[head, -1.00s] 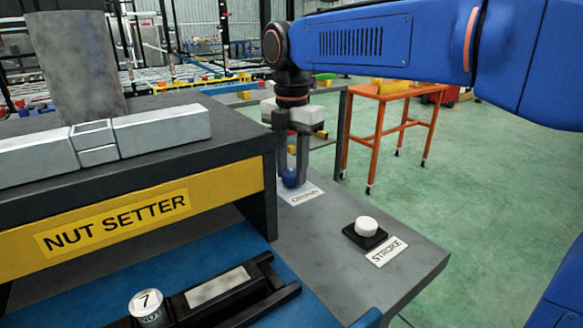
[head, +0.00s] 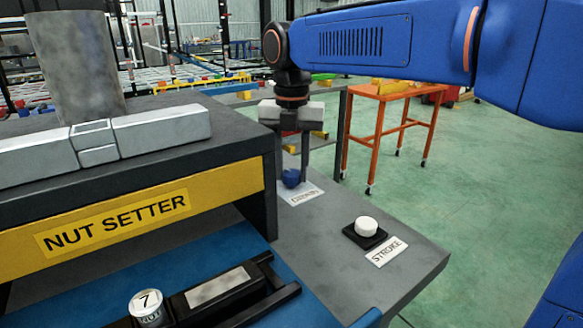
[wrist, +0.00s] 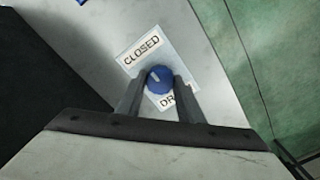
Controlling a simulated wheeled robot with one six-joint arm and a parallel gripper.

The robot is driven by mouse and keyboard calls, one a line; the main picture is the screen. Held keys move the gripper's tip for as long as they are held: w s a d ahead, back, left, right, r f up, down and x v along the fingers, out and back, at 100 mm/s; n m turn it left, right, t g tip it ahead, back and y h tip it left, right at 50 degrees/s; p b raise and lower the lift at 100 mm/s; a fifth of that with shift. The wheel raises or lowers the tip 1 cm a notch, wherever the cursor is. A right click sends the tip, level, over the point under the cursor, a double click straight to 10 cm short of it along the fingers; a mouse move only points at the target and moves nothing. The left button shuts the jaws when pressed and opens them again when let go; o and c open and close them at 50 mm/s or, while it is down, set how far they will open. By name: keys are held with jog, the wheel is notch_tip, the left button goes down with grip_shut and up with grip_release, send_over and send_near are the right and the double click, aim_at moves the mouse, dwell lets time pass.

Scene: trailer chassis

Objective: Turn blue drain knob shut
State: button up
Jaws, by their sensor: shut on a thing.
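The blue drain knob (head: 291,178) stands on the grey bench ledge beside its white label (head: 300,194). In the wrist view the knob (wrist: 160,79) sits between the two fingers, with a pale pointer mark on its top aimed to the upper left. A "CLOSED" label (wrist: 140,51) lies just above and left of it, and a partly covered label starting "DR" (wrist: 170,100) lies below. My gripper (head: 292,180) points down and is shut on the knob; in the wrist view its fingers (wrist: 158,84) flank the knob on both sides.
The white stroke button (head: 366,226) on its black base is to the right on the same ledge. The dark nut setter housing (head: 262,200) stands close at the left of my gripper. An orange table (head: 400,95) stands farther back on open green floor.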

aim_at(292, 173)
dwell(0.3)
jog(key=o, duration=1.1)
jog(key=shift+c, duration=0.2)
notch_tip(292, 173, up, 17)
jog(key=shift+r, duration=0.2)
jog(key=shift+d, duration=0.1)
